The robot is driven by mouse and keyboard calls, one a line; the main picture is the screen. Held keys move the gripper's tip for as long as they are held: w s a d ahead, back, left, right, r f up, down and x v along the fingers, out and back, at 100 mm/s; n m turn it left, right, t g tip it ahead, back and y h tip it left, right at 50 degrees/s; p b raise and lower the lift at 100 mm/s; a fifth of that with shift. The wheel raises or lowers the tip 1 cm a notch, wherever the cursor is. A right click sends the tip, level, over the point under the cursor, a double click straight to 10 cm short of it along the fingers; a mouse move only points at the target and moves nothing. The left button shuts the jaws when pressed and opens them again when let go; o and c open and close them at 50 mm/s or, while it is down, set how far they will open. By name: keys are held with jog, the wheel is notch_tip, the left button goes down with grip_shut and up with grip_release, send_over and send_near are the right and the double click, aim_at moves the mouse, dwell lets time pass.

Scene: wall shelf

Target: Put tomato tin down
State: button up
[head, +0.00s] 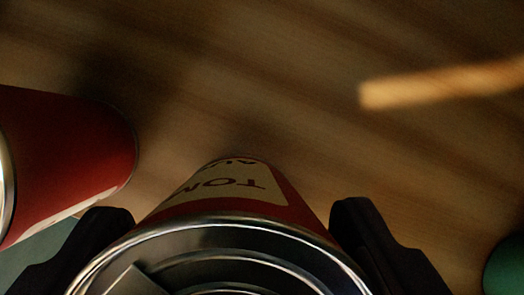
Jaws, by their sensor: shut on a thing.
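The tomato tin (235,188) is at the bottom centre of the head view, seen from above. It is red with a pale label reading "TOM" and a silver ringed lid. My gripper (238,215) has one black finger on each side of the tin and is shut on it. The tin stands roughly upright along my line of sight. Its base is hidden, so I cannot tell whether it touches the wooden surface (270,90) below.
Another red tin (70,150) stands close by on the left. A light wooden strip (440,85) shows at the upper right. A green rounded thing (505,268) is cut off at the lower right edge. The wood ahead of the held tin is bare.

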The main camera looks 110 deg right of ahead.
jog(key=shift+f, duration=1.45)
jog(key=shift+s+f, duration=0.1)
jog(key=o, duration=1.5)
jog(key=shift+d+r, duration=0.1)
jog(key=shift+r, duration=0.35)
jog(key=shift+s+d+r+b, duration=0.3)
jog(key=shift+s+d+r, duration=0.3)
jog(key=shift+s+r, duration=0.3)
jog(key=s+d+b, duration=0.1)
jog(key=s+d, duration=0.1)
jog(key=s, duration=0.1)
jog(key=s+d+b, duration=0.1)
jog(key=s+d, duration=0.1)
jog(key=s+d+b, duration=0.1)
jog(key=s+d, duration=0.2)
jog(key=shift+s+r, duration=0.15)
jog(key=shift+s, duration=0.15)
